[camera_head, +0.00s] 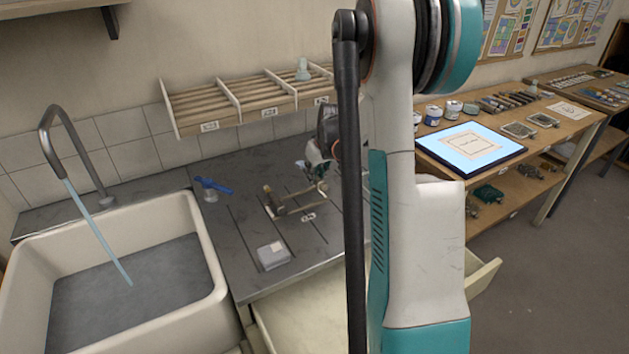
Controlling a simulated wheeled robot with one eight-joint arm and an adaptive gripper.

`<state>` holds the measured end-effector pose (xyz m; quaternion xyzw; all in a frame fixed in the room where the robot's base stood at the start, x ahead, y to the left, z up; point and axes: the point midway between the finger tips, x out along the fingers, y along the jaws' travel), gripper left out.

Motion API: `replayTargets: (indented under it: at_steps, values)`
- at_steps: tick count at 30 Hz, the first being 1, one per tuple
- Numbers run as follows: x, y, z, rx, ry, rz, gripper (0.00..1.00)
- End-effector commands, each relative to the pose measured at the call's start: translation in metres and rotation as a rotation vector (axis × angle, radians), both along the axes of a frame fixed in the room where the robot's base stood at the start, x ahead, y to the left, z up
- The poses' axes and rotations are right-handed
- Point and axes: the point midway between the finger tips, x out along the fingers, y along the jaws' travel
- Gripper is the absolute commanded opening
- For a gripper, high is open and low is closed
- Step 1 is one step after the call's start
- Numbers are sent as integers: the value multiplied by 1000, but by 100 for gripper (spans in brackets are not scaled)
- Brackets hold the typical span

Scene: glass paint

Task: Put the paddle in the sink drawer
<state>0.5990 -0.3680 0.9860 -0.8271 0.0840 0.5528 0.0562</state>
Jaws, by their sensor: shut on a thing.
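My gripper (321,186) is small in view over the grey ribbed worktop (246,236), partly behind my own arm. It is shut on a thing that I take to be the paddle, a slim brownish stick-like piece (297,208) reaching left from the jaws. The grip itself is too small to see clearly, and I cannot tell whether the piece touches the worktop. Below the worktop the sink drawer (300,312) is pulled open. Its pale floor shows, its front panel (485,281) shows at right, and my arm hides its middle.
The white sink (205,262) with a running tap (49,118) is at left. A blue tool (213,187) and a grey box (273,256) sit on the worktop. A slatted rack (240,103) hangs behind. A table with a lit panel (468,146) stands at right.

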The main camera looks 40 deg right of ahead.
Motion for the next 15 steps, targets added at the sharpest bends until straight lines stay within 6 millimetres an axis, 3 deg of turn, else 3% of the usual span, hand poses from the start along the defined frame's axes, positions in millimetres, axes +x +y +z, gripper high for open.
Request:
replayTargets:
  at_steps: [1,6,15]
  values:
    - [0,0,19,0,0,0,0]
    - [0,0,70,0,0,0,0]
    - [0,0,136,0,0,0,0]
